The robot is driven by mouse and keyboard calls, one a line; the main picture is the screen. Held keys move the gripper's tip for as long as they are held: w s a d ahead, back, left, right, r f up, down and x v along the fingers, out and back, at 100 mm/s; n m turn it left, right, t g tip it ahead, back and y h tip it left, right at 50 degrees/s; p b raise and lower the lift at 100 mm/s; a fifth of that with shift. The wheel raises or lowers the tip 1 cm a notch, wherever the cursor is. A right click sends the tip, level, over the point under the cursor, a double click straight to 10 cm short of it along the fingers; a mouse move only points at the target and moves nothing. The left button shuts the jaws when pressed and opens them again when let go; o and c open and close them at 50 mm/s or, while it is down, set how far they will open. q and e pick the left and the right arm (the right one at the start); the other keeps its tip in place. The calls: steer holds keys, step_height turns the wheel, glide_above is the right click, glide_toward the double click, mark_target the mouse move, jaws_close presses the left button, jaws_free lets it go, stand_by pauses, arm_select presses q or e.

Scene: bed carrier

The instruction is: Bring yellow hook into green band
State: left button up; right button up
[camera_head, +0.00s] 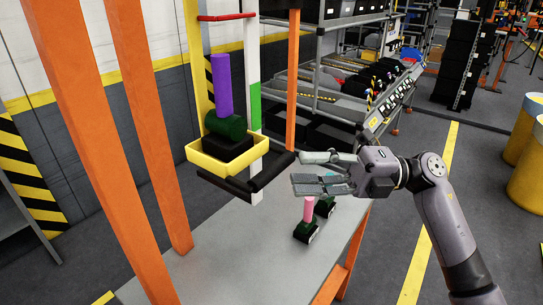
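A yellow tray-like carrier (213,161) with a tall yellow upright (193,50) hangs at the left centre; I take this to be the yellow hook. It holds a purple cylinder (222,85), a dark green cylinder (240,126) and a black block (230,146). The green band (255,106) is a section of the white vertical post just right of the carrier. The carrier's tray is lower than the band. My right gripper (306,172) points left, open and empty, right of the post and apart from the carrier. My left gripper is not in view.
A grey table (215,265) with orange legs stands below. A pink cylinder (308,209) and dark green-black blocks (306,232) are on it, below my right gripper. Black bars (268,172) surround the carrier's lower side. Orange posts (150,120) stand at left. Shelving (345,108) stands behind.

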mark_target(281, 171)
steer(key=p+x, duration=0.2)
steer(key=x, duration=0.4)
steer(key=shift+r, duration=0.1)
steer(key=shift+s+a, duration=0.1)
steer(key=shift+a, duration=0.35)
steer(key=shift+c, duration=0.6)
jaws_close()
